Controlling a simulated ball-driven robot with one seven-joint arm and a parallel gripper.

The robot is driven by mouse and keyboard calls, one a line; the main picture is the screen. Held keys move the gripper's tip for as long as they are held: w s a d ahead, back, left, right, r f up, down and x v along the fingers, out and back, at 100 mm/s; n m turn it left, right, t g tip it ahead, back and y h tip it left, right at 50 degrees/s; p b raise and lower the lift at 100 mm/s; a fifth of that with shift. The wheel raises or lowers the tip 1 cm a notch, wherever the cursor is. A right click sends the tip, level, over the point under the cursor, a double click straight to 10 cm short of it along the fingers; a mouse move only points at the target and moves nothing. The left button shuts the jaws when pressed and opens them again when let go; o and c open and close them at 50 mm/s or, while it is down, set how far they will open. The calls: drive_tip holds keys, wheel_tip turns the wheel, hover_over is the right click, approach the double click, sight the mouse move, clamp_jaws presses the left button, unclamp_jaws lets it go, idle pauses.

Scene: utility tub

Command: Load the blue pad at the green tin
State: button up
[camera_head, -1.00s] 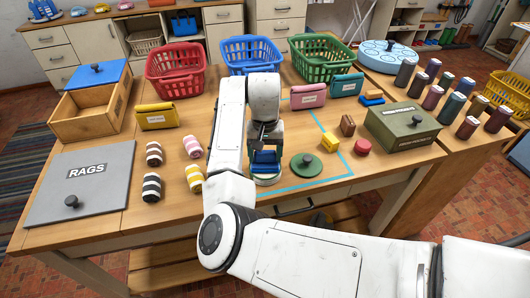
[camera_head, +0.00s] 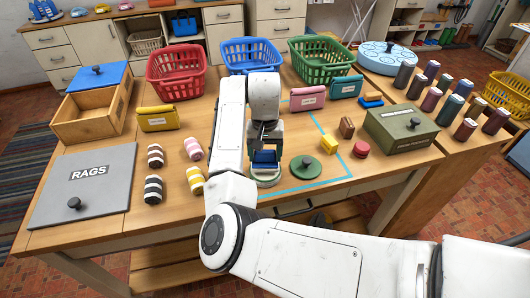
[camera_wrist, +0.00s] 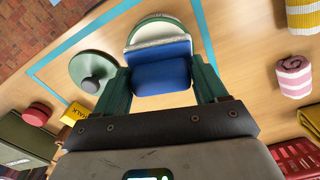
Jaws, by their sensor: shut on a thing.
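The blue pad (camera_head: 264,158), with a pale underside, is between the green fingers of my gripper (camera_head: 265,152). In the wrist view the pad (camera_wrist: 161,70) is held between both fingertips (camera_wrist: 161,80). The round green tin (camera_head: 266,181) is open on the table right below the pad. Its pale inside and green rim (camera_wrist: 158,21) show partly behind the pad in the wrist view. I cannot tell whether the pad touches the tin. The green lid with a dark knob (camera_head: 305,166) lies flat to the tin's right, also in the wrist view (camera_wrist: 84,69).
A blue tape outline (camera_head: 338,155) surrounds the tin's area. A yellow chalk box (camera_head: 329,143), a brown block (camera_head: 346,127) and a red round tin (camera_head: 361,149) stand at right. Rolled striped cloths (camera_head: 195,180) lie at left. Baskets (camera_head: 250,56) line the back.

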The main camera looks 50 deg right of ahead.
sight(265, 152)
drive_tip(key=shift+r+p, duration=2.55)
drive_tip(key=shift+r, duration=0.3)
